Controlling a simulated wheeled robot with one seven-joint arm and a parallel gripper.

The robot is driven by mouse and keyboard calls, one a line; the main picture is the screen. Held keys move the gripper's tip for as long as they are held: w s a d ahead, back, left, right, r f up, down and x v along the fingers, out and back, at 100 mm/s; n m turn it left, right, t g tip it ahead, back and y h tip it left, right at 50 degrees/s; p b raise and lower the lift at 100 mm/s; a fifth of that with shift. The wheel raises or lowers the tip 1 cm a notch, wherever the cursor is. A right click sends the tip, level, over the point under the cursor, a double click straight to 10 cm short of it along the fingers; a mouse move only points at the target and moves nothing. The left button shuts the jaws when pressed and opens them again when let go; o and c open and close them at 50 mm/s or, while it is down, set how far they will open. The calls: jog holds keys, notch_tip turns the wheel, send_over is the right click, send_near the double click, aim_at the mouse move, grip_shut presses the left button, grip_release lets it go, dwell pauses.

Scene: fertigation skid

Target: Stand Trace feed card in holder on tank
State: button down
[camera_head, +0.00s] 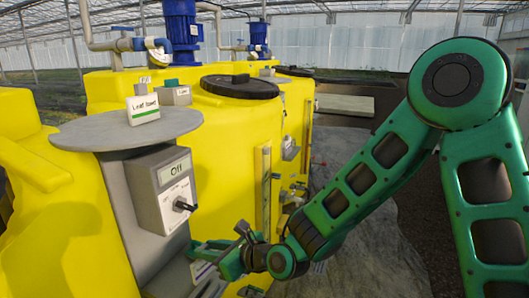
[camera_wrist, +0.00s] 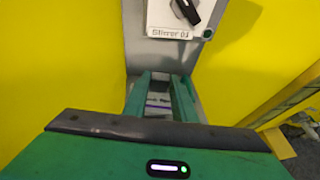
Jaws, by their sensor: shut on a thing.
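My gripper (camera_head: 203,257) is low in front of the grey panel on the yellow tank (camera_head: 75,240), below the control box. In the wrist view, my gripper (camera_wrist: 160,80) has its two green fingers pointing at the grey panel. It is shut on a white card with a purple stripe (camera_wrist: 157,102), which shows between the fingers. The card (camera_head: 203,271) also shows partly in the head view, just below the fingers. Its lettering is too small to read, and I cannot tell whether it touches a holder; the fingers hide that spot.
The control box (camera_head: 167,190) with a black knob, reading "Off", sticks out above my gripper. A "Leaf boost" card (camera_head: 142,105) stands on the round grey shelf (camera_head: 95,133). A yellow upright (camera_head: 262,190) and valves stand to the right. The aisle floor is clear farther right.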

jog(key=w+d+m+t+h, duration=0.2)
jog(key=w+d, duration=0.4)
jog(key=d, duration=0.4)
jog(key=w+d+m+t+h, duration=0.1)
jog(key=w+d+m, duration=0.1)
jog(key=w+d, duration=0.6)
jog(key=w+d+m+t+h, duration=0.1)
jog(key=d+m+h, duration=0.3)
jog(key=d, duration=2.2)
jog(key=shift+d+r+t, duration=0.2)
jog(key=shift+d+t, duration=0.15)
jog(key=shift+t, duration=0.45)
